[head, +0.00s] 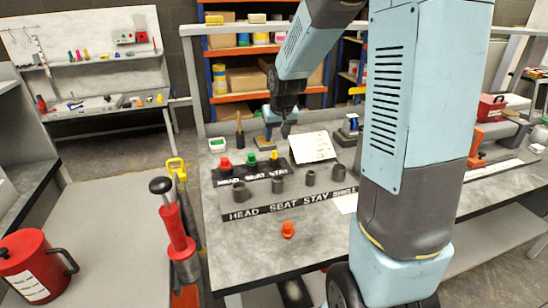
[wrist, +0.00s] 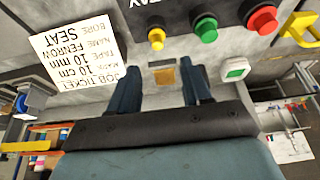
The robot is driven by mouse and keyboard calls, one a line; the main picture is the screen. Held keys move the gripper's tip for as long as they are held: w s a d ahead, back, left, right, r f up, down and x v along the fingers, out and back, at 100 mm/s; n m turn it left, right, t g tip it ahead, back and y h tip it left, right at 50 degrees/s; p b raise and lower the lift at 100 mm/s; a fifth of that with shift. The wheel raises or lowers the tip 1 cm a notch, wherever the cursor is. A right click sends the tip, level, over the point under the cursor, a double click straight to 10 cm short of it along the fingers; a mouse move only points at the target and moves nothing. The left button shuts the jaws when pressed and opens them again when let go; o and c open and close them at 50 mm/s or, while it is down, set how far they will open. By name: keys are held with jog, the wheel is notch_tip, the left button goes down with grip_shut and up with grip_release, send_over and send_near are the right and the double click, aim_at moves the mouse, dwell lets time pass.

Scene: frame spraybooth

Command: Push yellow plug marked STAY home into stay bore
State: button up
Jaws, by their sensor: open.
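The yellow plug (head: 274,156) stands at the STAY end of a black labelled rack (head: 232,179), beside a green plug (head: 252,159) and a red plug (head: 225,164). The yellow plug (wrist: 157,39) also shows ahead of my fingers in the wrist view. A second strip (head: 262,211), marked HEAD, SEAT, STAY and a fourth word, fronts several grey tubular bores; the third from left appears to be the stay bore (head: 310,178). My gripper (wrist: 162,78) is open, apart from the yellow plug. In the head view my gripper (head: 286,132) hangs behind the rack.
An orange plug-like piece (head: 288,229) lies on the bench (head: 262,255) in front of the bores. A job ticket (wrist: 76,50) reading BORE SEAT stands right of the rack in the head view. A small white-green box (head: 217,145) and a brown block (head: 266,143) stand behind the rack.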

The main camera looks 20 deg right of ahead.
aim_at(275, 151)
jog(key=shift+x, duration=4.1)
jog(key=shift+s+d, duration=0.1)
jog(key=shift+d, duration=0.05)
grip_shut()
